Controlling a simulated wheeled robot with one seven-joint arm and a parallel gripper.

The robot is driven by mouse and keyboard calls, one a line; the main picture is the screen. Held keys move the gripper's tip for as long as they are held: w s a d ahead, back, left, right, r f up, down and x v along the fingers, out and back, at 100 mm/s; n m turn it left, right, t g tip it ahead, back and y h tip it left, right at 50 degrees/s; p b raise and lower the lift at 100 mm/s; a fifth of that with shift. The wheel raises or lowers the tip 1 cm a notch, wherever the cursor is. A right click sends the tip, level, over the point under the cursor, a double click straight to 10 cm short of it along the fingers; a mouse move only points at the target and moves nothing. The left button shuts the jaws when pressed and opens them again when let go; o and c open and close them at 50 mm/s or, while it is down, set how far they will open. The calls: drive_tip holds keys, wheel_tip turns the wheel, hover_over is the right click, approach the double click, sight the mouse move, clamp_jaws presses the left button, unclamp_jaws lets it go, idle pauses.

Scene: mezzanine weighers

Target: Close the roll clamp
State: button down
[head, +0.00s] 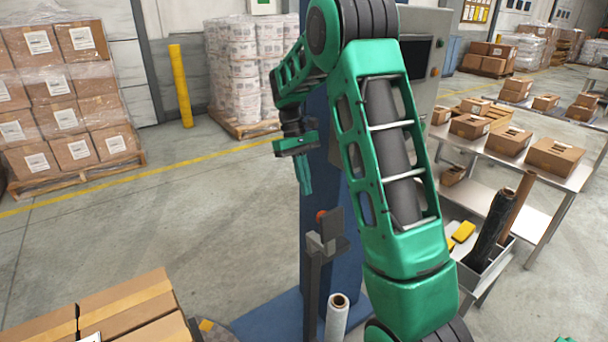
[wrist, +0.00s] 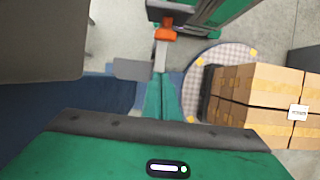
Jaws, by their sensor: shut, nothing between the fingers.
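My gripper (head: 305,188) points down with its green fingers together and nothing between them. It hangs above a dark bracket on a post beside the blue column. An orange-red end (head: 321,215), apparently part of the roll clamp, sits at this bracket below my fingertips. In the wrist view the closed fingers (wrist: 164,80) point toward a pale grey bar with the orange part (wrist: 165,33) at its far end. I cannot tell whether the fingertips touch the bar. The clamp's exact position is unclear. A white film roll (head: 337,318) stands upright low beside the post.
Stacked cartons (wrist: 262,95) stand on a round turntable (wrist: 205,68) at right in the wrist view. The blue column (head: 318,150) is close behind my gripper. A steel table (head: 556,176) with boxes is at right. Open floor (head: 190,215) lies at left.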

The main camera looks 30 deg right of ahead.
drive_tip(key=s+f, duration=0.3)
drive_tip(key=s, duration=0.2)
drive_tip(key=shift+s+f, duration=0.2)
drive_tip(key=shift+s, duration=0.05)
drive_tip(key=shift+d, duration=0.1)
